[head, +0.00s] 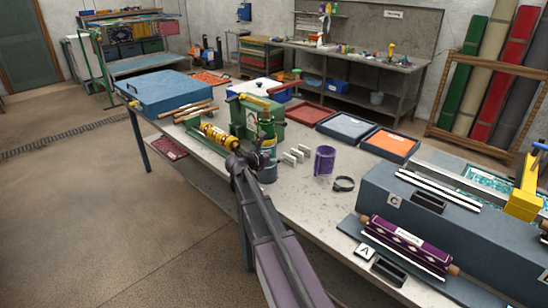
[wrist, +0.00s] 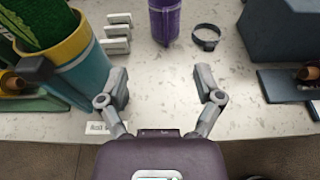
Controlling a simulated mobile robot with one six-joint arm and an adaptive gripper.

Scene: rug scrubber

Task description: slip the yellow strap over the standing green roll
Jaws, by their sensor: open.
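The green roll (wrist: 35,20) stands at the left of the wrist view, with its lower part hidden in a teal cylinder (wrist: 85,82). The yellow strap (wrist: 72,46), with a dark buckle (wrist: 36,69), shows as a band around the green roll at the top of the teal cylinder. Whether it rests on the teal rim is hard to tell. My gripper (wrist: 161,72) is open and empty, to the right of the roll and apart from it. In the head view my gripper (head: 238,160) is close to the roll and partly overlaps it.
A green machine (head: 247,112) is behind the roll. A grey-blue block (head: 450,230) fills the table's right. The bare tabletop before my gripper is clear.

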